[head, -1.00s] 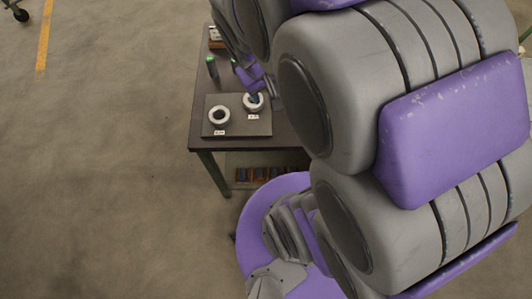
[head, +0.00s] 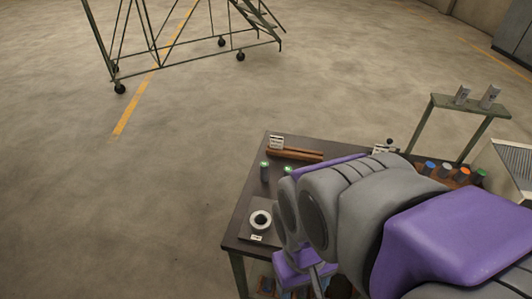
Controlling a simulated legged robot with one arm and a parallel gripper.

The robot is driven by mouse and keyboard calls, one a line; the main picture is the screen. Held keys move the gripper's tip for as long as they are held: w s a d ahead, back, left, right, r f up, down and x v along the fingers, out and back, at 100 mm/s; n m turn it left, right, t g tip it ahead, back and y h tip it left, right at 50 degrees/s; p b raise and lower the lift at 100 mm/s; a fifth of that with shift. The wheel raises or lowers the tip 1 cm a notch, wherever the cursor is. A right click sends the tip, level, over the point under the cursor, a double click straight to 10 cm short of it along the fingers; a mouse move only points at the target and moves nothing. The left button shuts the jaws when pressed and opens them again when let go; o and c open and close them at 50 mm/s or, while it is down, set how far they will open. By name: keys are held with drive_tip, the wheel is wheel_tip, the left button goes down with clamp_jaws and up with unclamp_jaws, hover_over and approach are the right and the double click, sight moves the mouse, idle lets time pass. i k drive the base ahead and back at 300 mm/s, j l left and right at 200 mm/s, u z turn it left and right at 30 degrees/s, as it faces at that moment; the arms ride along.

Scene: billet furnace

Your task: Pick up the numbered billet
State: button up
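Two dark cylinders with green tops, a left one (head: 264,172) and a right one (head: 288,171), stand upright on the dark table. Several more short cylinders with coloured tops, one of them orange (head: 462,174), stand in a row at the right. I cannot read a number on any of them, so I cannot tell which is the numbered billet. My grey and purple arm covers the right part of the table.
A white ring (head: 260,219) sits on a dark plate (head: 249,205) with a small label. A brown bar (head: 297,154) lies at the table's back by a sign (head: 276,142). A green stand (head: 466,104) holds two light blocks. A wheeled ladder (head: 195,40) stands beyond; floor at left is clear.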

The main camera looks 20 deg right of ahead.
sight(288, 171)
drive_tip(key=z, duration=0.55)
drive_tip(key=i+j+z, duration=0.2)
drive_tip(key=j+z, duration=0.15)
drive_tip(key=j, duration=0.25)
drive_tip(key=i+j+z, duration=0.2)
drive_tip(key=j, duration=0.15)
drive_tip(key=k, duration=0.05)
